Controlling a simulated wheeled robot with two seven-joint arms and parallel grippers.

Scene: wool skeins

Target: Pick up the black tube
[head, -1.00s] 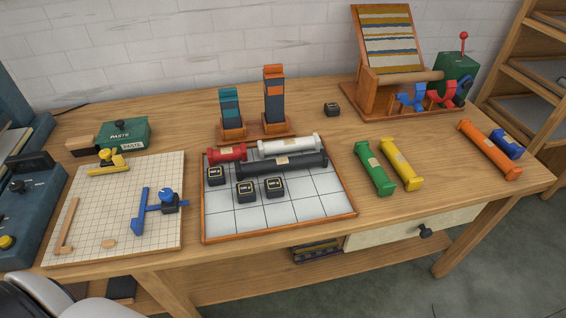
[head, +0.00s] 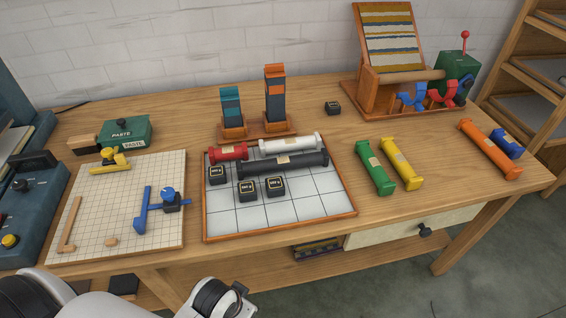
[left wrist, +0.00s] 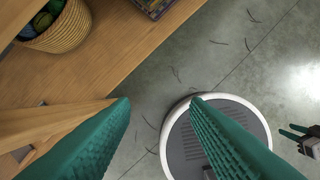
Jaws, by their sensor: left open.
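In the left wrist view my left gripper (left wrist: 160,105) is open and empty, with two green fingers above the floor. My right gripper (left wrist: 296,134) is at that view's right edge, too small to judge.
Several small black blocks (head: 246,191) sit on the tray in front of the black tube. Green (head: 375,167), yellow (head: 401,163) and orange (head: 489,149) tubes lie to the right. A rack (head: 257,130) stands behind the tray. A gridded board (head: 110,230) is on the left.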

